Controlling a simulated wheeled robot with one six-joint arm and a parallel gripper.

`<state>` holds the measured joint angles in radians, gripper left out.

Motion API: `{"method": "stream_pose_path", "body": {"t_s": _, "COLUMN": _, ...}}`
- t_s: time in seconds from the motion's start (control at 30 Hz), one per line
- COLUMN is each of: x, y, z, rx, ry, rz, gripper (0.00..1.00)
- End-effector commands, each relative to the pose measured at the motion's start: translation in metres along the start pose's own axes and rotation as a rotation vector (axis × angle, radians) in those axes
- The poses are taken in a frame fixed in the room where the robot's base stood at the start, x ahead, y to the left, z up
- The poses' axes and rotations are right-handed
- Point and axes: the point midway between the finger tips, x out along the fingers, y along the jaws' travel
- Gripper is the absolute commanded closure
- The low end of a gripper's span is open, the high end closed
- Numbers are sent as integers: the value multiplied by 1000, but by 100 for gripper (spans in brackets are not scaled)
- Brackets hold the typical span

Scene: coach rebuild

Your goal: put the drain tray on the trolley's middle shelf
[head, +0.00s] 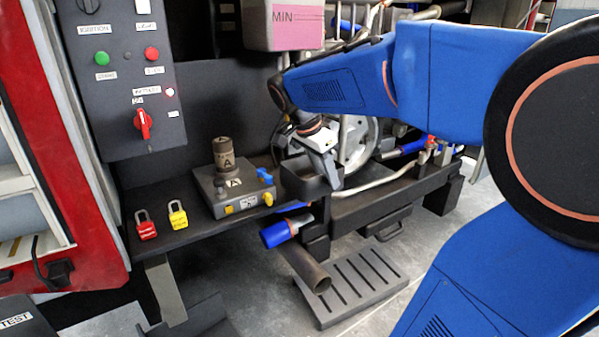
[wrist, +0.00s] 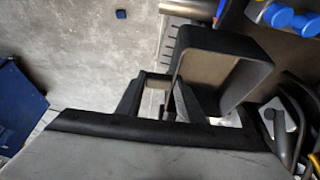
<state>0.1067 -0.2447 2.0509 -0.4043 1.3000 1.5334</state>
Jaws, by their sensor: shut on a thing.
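The drain tray (head: 305,187) is a small dark open box, hanging in the middle of the head view at the right end of the dark bench. My gripper (head: 326,160) is above it and shut on its edge. In the wrist view the tray (wrist: 262,70) is tilted in the picture and looks empty, and my gripper's fingers (wrist: 165,100) meet at its left side. The exact grip point is partly hidden by the fingers. I cannot make out the trolley or its middle shelf for certain in either view.
The bench (head: 160,240) holds a red padlock (head: 145,225), a yellow padlock (head: 178,215) and a grey block (head: 233,185) with a knob. A blue-ended pipe (head: 279,233) is just below the tray. A slotted plate (head: 352,285) lies on the floor. A blue cabinet-like thing (wrist: 20,108) stands left.

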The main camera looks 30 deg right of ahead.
Motion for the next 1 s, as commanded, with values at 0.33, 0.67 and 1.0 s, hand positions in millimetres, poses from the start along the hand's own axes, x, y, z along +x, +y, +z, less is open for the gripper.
{"method": "stream_pose_path", "body": {"t_s": 0.33, "x": 0, "y": -70, "z": 0, "rx": -1, "ry": 0, "rz": 0, "gripper": 100}}
{"method": "stream_pose_path", "body": {"t_s": 0.67, "x": 0, "y": -104, "z": 0, "rx": 1, "ry": 0, "rz": -1, "gripper": 100}}
{"method": "stream_pose_path", "body": {"t_s": 1.0, "x": 30, "y": -103, "z": 13, "rx": 0, "ry": 0, "rz": 1, "gripper": 100}}
